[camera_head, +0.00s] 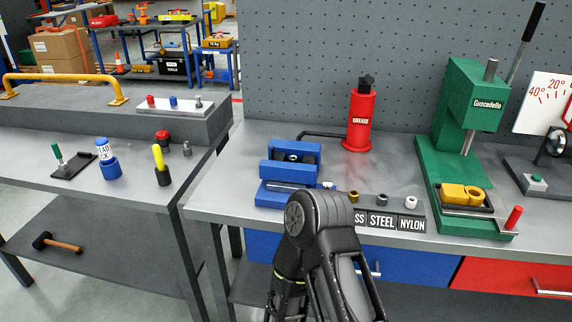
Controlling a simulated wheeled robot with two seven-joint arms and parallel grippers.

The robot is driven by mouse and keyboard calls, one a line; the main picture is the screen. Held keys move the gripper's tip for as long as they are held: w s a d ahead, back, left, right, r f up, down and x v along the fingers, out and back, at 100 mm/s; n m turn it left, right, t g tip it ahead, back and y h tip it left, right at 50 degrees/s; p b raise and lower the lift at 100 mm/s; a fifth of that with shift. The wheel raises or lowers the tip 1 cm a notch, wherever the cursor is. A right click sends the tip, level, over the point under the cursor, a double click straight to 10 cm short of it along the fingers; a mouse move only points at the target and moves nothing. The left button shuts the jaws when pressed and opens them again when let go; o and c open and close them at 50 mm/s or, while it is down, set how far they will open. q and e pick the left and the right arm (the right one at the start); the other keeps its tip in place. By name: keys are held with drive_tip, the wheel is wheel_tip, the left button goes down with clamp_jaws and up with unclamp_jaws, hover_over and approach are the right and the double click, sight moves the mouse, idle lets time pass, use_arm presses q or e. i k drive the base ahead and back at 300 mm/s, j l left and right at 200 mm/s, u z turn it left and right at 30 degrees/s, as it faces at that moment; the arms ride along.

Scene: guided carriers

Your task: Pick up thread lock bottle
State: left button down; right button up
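The thread lock bottle (103,149) is white with blue lettering and stands upright on the left bench. It sits in a round blue holder (110,169), which hides its lower part. The lettering is only partly readable. One of my black arms rises from the bottom middle of the view, in front of the right bench and well to the right of the bottle. I cannot tell which arm it is. No gripper fingers show, so neither gripper can be seen at the bottle.
Near the bottle are a yellow-handled tool in a black holder (163,176), a green-handled tool on a black plate (73,165) and a red-capped item (162,138). A gap separates the benches. The right bench holds a blue vise (275,195), red grease can (360,120) and green press (455,120).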

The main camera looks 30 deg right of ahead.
sight(102, 148)
drive_tip(key=i+j+z, duration=0.1)
drive_tip(key=z, duration=0.25)
drive_tip(key=i+j+z, duration=0.1)
drive_tip(key=z, duration=0.25)
drive_tip(key=j+z, duration=0.35)
drive_tip(key=i+j+z, duration=0.1)
drive_tip(key=j, duration=0.45)
drive_tip(key=i+j+z, duration=0.1)
drive_tip(key=j, duration=0.45)
drive_tip(key=i+j+z, duration=0.15)
drive_tip(key=j, duration=0.4)
drive_tip(key=i+j+z, duration=0.1)
drive_tip(key=j, duration=0.45)
